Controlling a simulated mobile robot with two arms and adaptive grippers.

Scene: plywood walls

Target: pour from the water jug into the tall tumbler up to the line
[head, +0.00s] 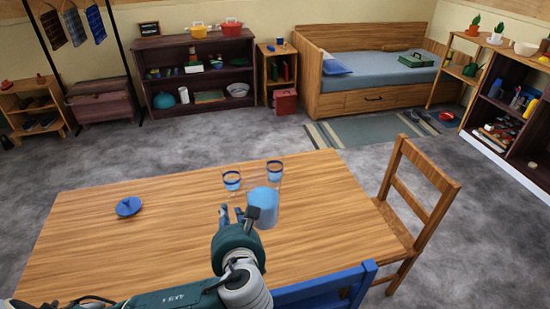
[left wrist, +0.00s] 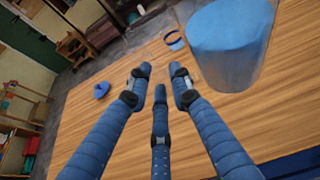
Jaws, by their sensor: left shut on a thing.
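The water jug (head: 263,206) is clear with blue water in it. It looks roughly upright over the right part of the table. It fills the upper right of the left wrist view (left wrist: 230,50). My left gripper (head: 238,213) is at the jug's left side and shut on it; the handle is hard to make out. Its fingers show in the left wrist view (left wrist: 160,76). Two clear glasses with blue bands stand just behind the jug, a left glass (head: 232,181) and a right glass (head: 275,171). I cannot tell which is the tall tumbler. My right gripper is out of view.
A blue lid-like piece (head: 128,206) lies on the left of the wooden table (head: 90,240). A wooden chair (head: 415,195) stands at the right and a blue chair (head: 325,285) at the near edge. The table's left half is mostly clear.

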